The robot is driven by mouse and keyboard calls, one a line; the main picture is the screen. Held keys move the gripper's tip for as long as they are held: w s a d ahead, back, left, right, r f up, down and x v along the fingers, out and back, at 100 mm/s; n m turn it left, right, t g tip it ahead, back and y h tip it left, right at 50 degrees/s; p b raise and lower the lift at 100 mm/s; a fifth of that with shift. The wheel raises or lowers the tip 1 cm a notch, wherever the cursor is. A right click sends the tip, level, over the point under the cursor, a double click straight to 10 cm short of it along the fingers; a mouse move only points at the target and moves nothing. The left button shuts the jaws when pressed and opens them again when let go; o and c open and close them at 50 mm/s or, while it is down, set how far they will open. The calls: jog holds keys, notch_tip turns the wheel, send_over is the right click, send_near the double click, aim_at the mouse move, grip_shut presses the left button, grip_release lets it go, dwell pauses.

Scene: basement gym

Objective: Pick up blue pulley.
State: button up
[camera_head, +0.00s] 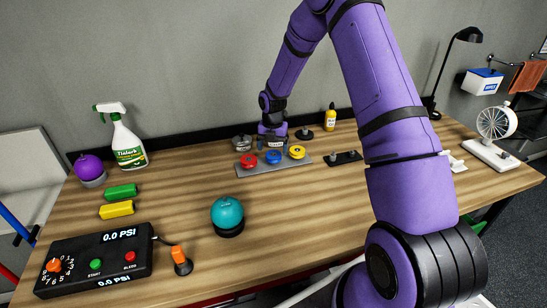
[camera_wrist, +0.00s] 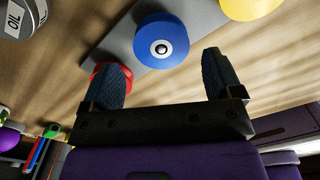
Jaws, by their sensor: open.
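The blue pulley (camera_head: 273,157) sits between the red pulley (camera_head: 248,160) and the yellow pulley (camera_head: 297,152) on a grey plate (camera_head: 262,170) on the wooden table. In the wrist view the blue pulley (camera_wrist: 161,43) is a blue disc with a white centre and dark hub, just beyond my fingertips. My gripper (camera_head: 271,143) is at the back of the plate, near the blue pulley. In the wrist view my gripper (camera_wrist: 168,68) is open and empty, its two dark fingers wide apart. The red pulley (camera_wrist: 108,73) shows partly behind the left finger, and the yellow pulley (camera_wrist: 248,8) at the top right.
A grey tin (camera_head: 241,143) stands left of my gripper and a black plate with pegs (camera_head: 343,158) lies to the right. A yellow bottle (camera_head: 330,117) stands behind. A teal ball (camera_head: 227,212) is nearer the front. The front middle of the table (camera_head: 290,220) is clear.

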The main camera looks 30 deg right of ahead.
aim_at(273, 154)
notch_tip(273, 154, down, 3)
jog(key=shift+d+f, duration=0.1)
jog(key=shift+d, duration=0.05)
jog(key=c, duration=1)
jog(key=shift+r, duration=0.45)
jog(key=r, duration=0.3)
jog(key=shift+s, duration=0.2)
jog(key=s+r, duration=0.1)
jog(key=s, duration=1.4)
jog(key=shift+s+r, duration=0.15)
jog(key=shift+r, duration=1.05)
jog(key=shift+s+r, duration=0.15)
jog(key=shift+r, duration=1)
